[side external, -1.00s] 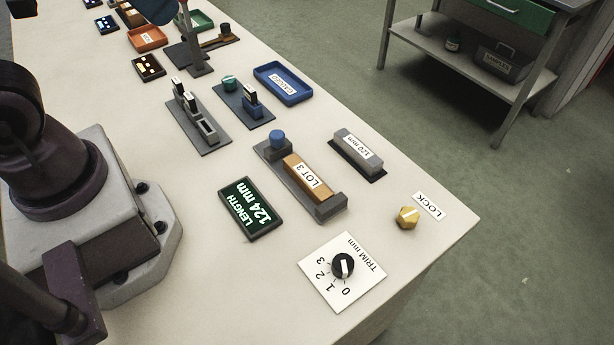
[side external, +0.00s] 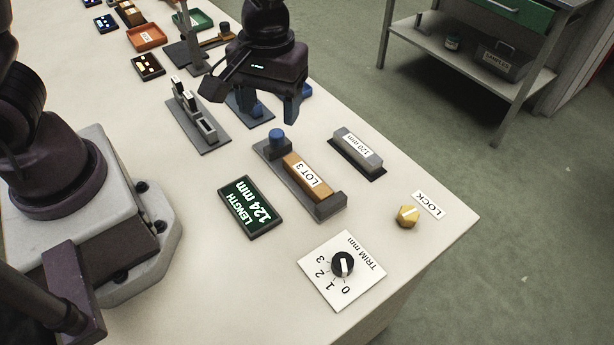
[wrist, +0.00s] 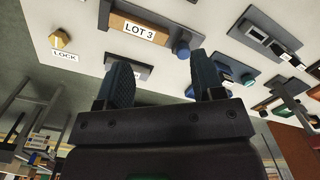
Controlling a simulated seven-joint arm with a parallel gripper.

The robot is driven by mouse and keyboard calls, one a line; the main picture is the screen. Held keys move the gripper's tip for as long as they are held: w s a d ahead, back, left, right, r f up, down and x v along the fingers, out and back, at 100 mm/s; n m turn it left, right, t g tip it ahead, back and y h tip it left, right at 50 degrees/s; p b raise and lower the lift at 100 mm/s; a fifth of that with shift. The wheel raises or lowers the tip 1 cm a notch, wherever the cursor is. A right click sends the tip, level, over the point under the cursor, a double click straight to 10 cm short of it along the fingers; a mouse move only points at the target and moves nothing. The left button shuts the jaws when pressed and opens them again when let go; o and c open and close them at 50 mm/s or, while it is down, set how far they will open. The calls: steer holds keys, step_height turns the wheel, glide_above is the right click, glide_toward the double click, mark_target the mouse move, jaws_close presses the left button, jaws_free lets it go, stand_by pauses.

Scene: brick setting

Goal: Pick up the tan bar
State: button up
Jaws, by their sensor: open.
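The tan bar (side external: 296,167), labelled LOT 3, lies in a grey holder (side external: 329,207) between an end block and a blue knob (side external: 276,137). It also shows at the top of the wrist view (wrist: 163,37). My gripper (side external: 270,120) is open and empty. In the side view it hangs above the table, behind the bar and near the blue knob's end. In the wrist view its two fingers (wrist: 163,85) stand apart with nothing between them, and the bar is beyond them.
A grey 120 mm block (side external: 357,150) lies beside the holder. A green LENGTH display reading 124 mm (side external: 250,208), a TRIM dial (side external: 342,265) and a yellow LOCK knob (side external: 407,216) are nearby. A slotted fixture (side external: 198,122) stands to the left. The table's right edge is close.

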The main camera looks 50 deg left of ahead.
step_height(320, 180, down, 5)
steer(key=w+d+n, duration=0.2)
steer(key=w+n, duration=0.1)
steer(key=n, duration=0.8)
glide_above(307, 174)
steer(key=shift+t, duration=0.3)
steer(key=f, duration=0.7)
steer(key=shift+s, duration=0.2)
steer(key=shift+w+f, duration=0.2)
steer(key=shift+f, duration=2.85)
steer(key=shift+c, duration=0.3)
steer(key=c, duration=1)
